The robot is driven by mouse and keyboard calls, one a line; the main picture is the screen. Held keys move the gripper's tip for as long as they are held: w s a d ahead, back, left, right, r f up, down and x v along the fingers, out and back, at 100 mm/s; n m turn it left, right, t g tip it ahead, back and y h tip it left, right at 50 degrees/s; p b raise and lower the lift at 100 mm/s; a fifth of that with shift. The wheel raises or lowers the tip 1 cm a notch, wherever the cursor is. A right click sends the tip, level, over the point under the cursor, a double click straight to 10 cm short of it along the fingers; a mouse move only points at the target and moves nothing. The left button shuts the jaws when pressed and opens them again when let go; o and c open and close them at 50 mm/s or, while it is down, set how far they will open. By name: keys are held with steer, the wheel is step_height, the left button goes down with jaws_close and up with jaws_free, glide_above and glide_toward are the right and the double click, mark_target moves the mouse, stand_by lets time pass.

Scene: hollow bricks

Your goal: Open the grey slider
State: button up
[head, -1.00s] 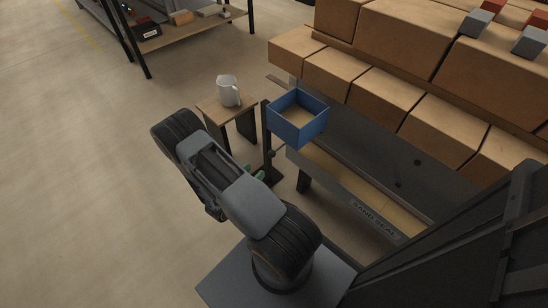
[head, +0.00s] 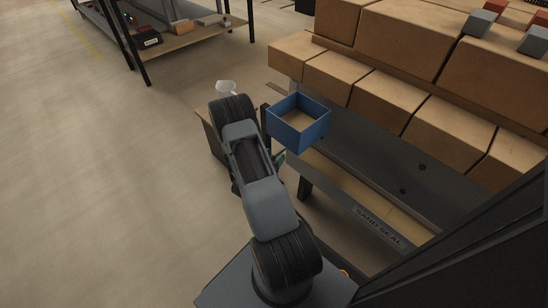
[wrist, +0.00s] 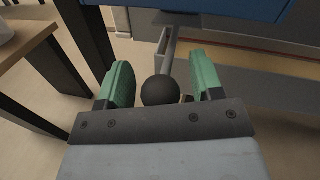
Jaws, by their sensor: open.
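My gripper (wrist: 162,68) is open, with its two green fingers spread apart in the wrist view. A round black knob (wrist: 160,91) sits between the fingers, with a gap visible on its left side; I cannot tell whether a finger touches it. A narrow grey metal piece (wrist: 166,48), which looks like the grey slider, runs just beyond the knob, below the blue box (wrist: 225,8). In the head view the blue box (head: 311,137) is open-topped with sand-coloured contents. There the slider is hidden, and only a bit of a green finger shows beside my arm.
A small wooden table (wrist: 32,45) with a white jug (head: 226,88) stands left of the box. A dark post (wrist: 91,38) is close to the left finger. The bench marked "SAND SEAL" (head: 379,226) and large tan blocks (head: 390,95) fill the right side. Open floor lies left.

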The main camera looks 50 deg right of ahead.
steer(key=shift+d, duration=0.2)
steer(key=shift+c, duration=0.3)
jaws_close()
